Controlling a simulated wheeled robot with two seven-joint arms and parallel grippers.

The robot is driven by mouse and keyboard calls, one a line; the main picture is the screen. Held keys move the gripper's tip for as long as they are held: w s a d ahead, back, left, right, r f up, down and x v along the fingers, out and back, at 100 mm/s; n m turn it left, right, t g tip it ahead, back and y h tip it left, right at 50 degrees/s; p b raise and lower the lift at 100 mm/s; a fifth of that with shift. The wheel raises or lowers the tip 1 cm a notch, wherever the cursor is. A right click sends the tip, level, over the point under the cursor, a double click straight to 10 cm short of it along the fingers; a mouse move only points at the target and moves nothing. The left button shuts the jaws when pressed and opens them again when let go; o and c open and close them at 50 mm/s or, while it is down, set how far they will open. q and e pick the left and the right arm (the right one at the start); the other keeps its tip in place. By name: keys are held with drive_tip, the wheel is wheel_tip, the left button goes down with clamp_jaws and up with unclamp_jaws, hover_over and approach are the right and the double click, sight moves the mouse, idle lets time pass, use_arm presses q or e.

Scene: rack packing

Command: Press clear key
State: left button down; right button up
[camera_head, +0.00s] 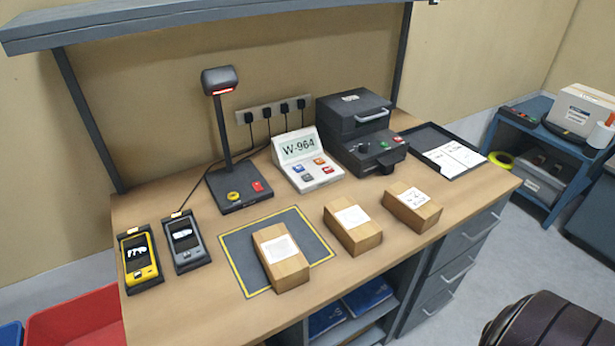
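A white console (306,161) with a display reading "W-964" stands at the back middle of the desk. The key labels are too small to read, so I cannot tell which one is the clear key. Nothing touches the console. Neither of my grippers is in view.
A lamp-like scanner stand (239,194) is left of the console, and a black printer-like machine (362,136) is right. Cardboard boxes (281,262) (352,230) (412,211) and two handhelds (140,262) (186,245) lie in front. A black tray (425,135) is at the right.

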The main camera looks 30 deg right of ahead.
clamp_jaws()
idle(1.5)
